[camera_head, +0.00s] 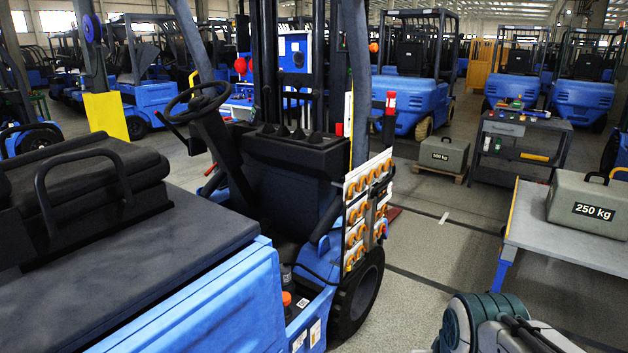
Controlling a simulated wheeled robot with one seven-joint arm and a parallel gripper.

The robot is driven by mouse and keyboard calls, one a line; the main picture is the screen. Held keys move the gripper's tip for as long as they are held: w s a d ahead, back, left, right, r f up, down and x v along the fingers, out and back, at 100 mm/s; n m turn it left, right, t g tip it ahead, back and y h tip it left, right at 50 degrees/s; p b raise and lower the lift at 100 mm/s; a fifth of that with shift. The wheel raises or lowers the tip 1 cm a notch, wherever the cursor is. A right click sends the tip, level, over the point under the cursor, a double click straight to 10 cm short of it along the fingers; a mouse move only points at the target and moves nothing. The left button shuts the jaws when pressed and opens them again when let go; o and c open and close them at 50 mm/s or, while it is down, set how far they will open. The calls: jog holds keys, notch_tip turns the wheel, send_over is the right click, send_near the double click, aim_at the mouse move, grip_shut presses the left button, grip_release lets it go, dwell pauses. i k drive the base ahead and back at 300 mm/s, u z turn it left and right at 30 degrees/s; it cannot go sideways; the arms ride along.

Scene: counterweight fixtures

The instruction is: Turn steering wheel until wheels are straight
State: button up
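The steering wheel (198,103) is a thin black ring on a slanted column of a blue forklift (190,318), left of the mast. A black front wheel (356,297) shows low at the forklift's right side, partly under the body. I cannot tell its exact steering angle. The other wheels of this forklift are hidden. Part of my own arm (500,325), teal and grey, shows at the bottom right, well away from the steering wheel. My gripper is not in view.
A seat (85,190) with black rails is left of the steering wheel. A board with orange items (368,215) stands at the forklift's side. A table (530,228) with a 250 kg weight (590,205) is at right. Open floor (440,250) lies between.

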aim_at(207, 105)
jog(key=i, duration=1.6)
jog(key=u, duration=0.35)
jog(key=i, duration=0.35)
jog(key=u, duration=1.8)
jog(key=i, duration=0.25)
jog(key=z, duration=0.2)
